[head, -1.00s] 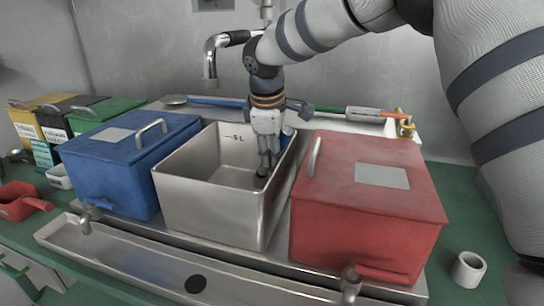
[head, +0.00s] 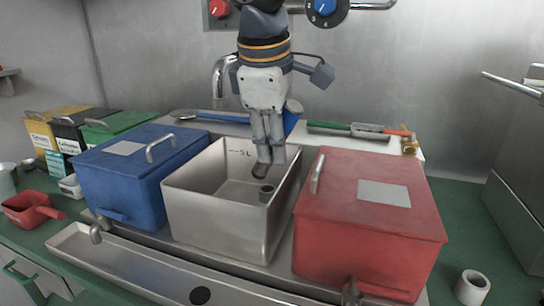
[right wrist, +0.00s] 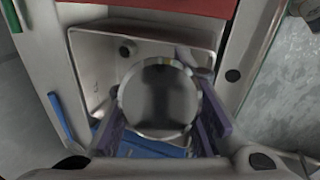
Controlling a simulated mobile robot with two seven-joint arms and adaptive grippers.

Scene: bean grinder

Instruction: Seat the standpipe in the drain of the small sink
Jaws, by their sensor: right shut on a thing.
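The small steel sink (head: 215,222) stands between the blue box and the red box. My right gripper (head: 266,155) points down over its right part, fingertips just below rim height in the picture. It is shut on a round, ring-ended grey piece, apparently the standpipe (head: 259,169). In the right wrist view the ring (right wrist: 158,95) is seen end-on between the fingers and hides part of the sink. A short dark-topped stub (head: 266,194) shows in the sink, apart from the fingertips. I cannot tell if it is the drain fitting. My left gripper is not in view.
The blue box (head: 125,185) and red box (head: 365,235) flank the sink closely. A faucet (head: 219,80) stands behind. A long trough (head: 130,262) runs in front.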

